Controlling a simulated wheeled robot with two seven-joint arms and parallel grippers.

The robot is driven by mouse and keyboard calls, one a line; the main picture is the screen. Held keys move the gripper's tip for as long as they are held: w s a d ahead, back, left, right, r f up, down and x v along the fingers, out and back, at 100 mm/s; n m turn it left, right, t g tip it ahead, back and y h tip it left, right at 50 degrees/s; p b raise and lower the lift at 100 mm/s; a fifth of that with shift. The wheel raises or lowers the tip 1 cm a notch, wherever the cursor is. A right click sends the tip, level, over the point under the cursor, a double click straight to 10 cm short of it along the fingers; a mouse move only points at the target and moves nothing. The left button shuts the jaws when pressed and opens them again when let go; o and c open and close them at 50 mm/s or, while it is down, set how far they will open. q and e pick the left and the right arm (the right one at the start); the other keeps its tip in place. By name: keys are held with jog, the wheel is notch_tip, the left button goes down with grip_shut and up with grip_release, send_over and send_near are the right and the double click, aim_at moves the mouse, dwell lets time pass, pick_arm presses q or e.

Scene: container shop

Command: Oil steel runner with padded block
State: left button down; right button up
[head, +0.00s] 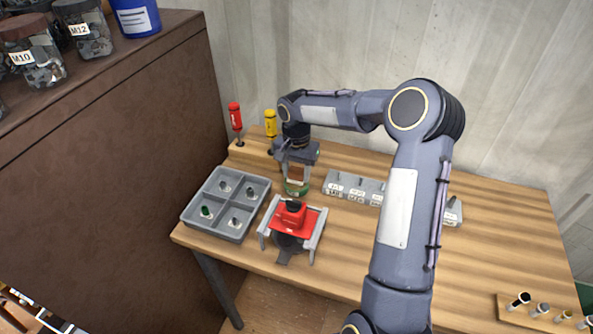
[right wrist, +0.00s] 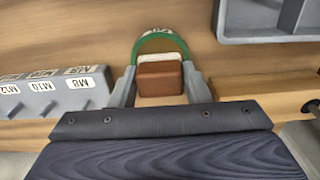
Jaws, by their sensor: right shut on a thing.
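My right gripper (head: 297,172) is shut on the padded block, a brown block (right wrist: 160,79) with a pale pad (right wrist: 158,57) along its far edge in the right wrist view. The pad is over a round green-rimmed dish (head: 296,189) with a brownish inside; it also shows in the right wrist view (right wrist: 140,37). I cannot tell whether the pad touches what is inside. A red-topped fixture (head: 297,221) with grey side rails (head: 318,238) stands just in front of the dish. I cannot tell which part is the steel runner. My left gripper is not in view.
A grey four-compartment tray (head: 232,228) with small parts stands left. A labelled grey rack (head: 348,188) stands right of the dish, partly behind my arm. Red (head: 234,116) and yellow (head: 270,122) handled tools stand behind. A wooden holder (head: 540,312) is at the right front.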

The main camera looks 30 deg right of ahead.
aim_at(296, 169)
jog(key=shift+f+b, duration=0.55)
jog(key=shift+f, duration=0.05)
dwell(1.6)
jog(key=shift+r, duration=0.15)
jog(key=shift+r+p, duration=2.35)
jog(key=shift+r, duration=1.1)
notch_tip(296, 169, up, 6)
jog(key=r+p, duration=0.1)
jog(key=p, duration=0.2)
jog(key=s+a+f+n+b, duration=0.2)
jog(key=a+f+n+b, duration=0.2)
jog(key=a, duration=0.8)
jog(key=n, duration=0.2)
jog(key=shift+n, duration=0.3)
